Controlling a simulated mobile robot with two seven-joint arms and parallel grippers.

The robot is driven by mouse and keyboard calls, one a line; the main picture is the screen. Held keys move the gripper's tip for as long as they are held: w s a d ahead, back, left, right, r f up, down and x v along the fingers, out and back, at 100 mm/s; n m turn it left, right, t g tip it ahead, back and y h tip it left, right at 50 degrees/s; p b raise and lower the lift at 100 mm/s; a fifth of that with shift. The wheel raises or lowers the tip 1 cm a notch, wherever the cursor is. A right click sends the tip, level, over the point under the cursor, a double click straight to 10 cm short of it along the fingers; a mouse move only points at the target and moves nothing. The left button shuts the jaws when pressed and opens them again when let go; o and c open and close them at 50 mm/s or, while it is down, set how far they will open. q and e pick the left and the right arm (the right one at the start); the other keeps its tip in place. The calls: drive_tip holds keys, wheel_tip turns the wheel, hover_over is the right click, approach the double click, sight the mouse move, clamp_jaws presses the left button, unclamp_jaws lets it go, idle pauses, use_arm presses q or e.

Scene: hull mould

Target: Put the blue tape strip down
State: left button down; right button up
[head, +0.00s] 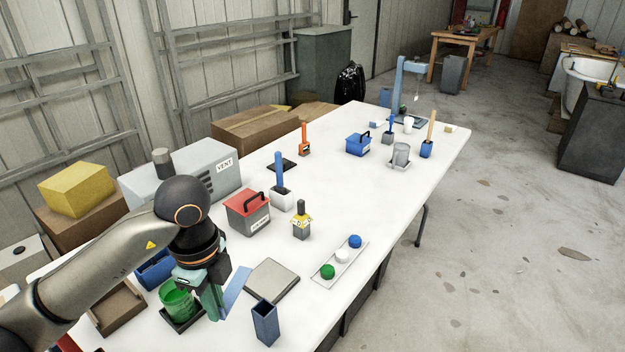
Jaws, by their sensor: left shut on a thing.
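My left gripper (216,303) is at the lower left, over the front part of the white table (345,220). It is shut on the blue tape strip (237,287), a flat light-blue piece that slants up to the right from the fingers. Part of the strip is hidden behind the fingers. I cannot tell whether the strip touches the table. The strip is between a green cup (176,303) on its left and a flat grey plate (272,279) on its right. My right gripper is not in view.
A dark blue upright holder (265,323) stands close to the right of the gripper. A tray with green, white and blue round pieces (329,272) lies further right. The table's right side is mostly clear.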

use_arm(q)
drive_tip(key=shift+w, duration=0.1)
wheel_tip(320, 180, down, 18)
drive_tip(key=shift+f+b, duration=0.1)
drive_tip(key=shift+b, duration=0.25)
idle(0.4)
drive_tip(key=c, duration=1.4)
unclamp_jaws()
drive_tip(key=shift+f, duration=0.1)
drive_tip(key=o, duration=0.4)
wheel_tip(320, 180, up, 12)
drive_tip(key=shift+r, duration=0.2)
